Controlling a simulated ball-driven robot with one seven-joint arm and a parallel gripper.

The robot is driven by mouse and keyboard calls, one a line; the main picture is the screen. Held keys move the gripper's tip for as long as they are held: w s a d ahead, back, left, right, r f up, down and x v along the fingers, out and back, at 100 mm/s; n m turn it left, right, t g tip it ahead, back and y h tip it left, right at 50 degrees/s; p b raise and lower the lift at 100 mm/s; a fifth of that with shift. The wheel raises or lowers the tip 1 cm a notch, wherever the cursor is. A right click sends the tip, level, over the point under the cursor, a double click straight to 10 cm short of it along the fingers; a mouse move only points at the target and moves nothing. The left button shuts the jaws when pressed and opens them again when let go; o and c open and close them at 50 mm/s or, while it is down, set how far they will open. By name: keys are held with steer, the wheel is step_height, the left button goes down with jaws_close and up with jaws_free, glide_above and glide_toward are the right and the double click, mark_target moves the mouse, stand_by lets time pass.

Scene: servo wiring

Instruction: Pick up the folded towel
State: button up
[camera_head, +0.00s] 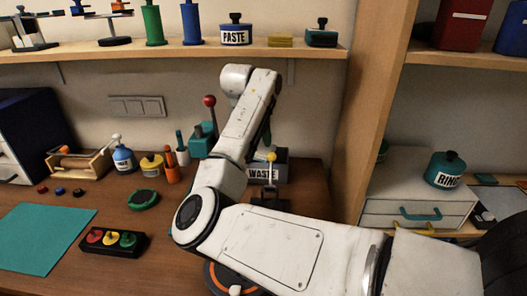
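I cannot pick out a folded towel with certainty. A small flat yellow block (280,41) on the upper shelf could be folded cloth, but it is too small to tell. A flat teal sheet (42,238) lies on the desk at the lower left and shows no folds. My white arm reaches in from the lower right, bends at the left and rises over the middle of the desk.
The upper shelf (90,53) holds a PASTE jar (235,30) and a teal stamp-like item (321,38). A box labelled WASTE (268,166) stands behind my arm. A three-button panel (113,240) sits front left. A wooden post (355,110) rises at right, beside a drawer unit (410,190).

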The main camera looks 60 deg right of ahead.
mark_target(260, 152)
steer(key=shift+a+p+x, duration=0.2)
steer(key=shift+p+x, duration=0.3)
steer(key=shift+x, duration=2.6)
steer(key=shift+s+f, duration=0.1)
steer(key=shift+s, duration=0.05)
steer(key=c, duration=0.8)
steer(key=shift+r, duration=0.6)
step_height(260, 152, up, 2)
steer(key=shift+r+b, duration=0.15)
steer(key=shift+b, duration=0.3)
steer(key=s+a+r, duration=0.3)
steer(key=s+a+r+b, duration=0.1)
steer(key=s+a+r, duration=0.1)
steer(key=a+r, duration=0.1)
steer(key=s+a+r+b, duration=0.1)
steer(key=s+a+r, duration=0.2)
steer(key=a, duration=0.2)
steer(key=shift+s+r, duration=0.3)
steer(key=shift+s, duration=0.05)
